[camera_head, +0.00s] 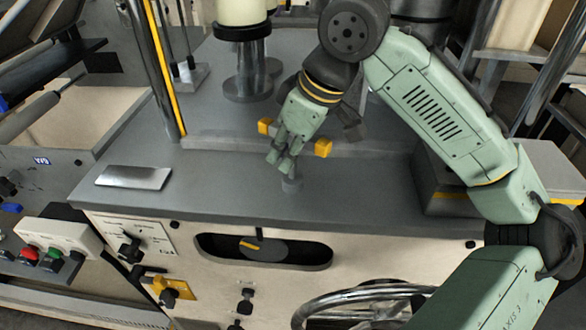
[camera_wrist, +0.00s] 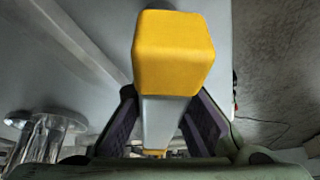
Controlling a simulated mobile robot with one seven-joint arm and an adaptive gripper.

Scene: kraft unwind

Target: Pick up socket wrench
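The socket wrench (camera_head: 323,148) shows as a grey bar with yellow block ends and stands at the middle of the grey worktop. A short grey cylinder under it meets the top; I cannot tell if it is part of the wrench. My gripper (camera_head: 280,163) points down at the bar, between the yellow ends. In the wrist view, one yellow end of the wrench (camera_wrist: 173,52) is large and close, and the grey bar runs between my gripper's dark finger pads (camera_wrist: 165,115). The fingertips are partly hidden by the yellow end, so firm contact is unclear.
A metal plate (camera_head: 133,177) lies at the worktop's left. A grey stand with a cream roll (camera_head: 243,60) rises behind the gripper. A yellow-striped post (camera_head: 163,70) stands at left. A grey box (camera_head: 446,180) is at right. The front edge drops to a control panel.

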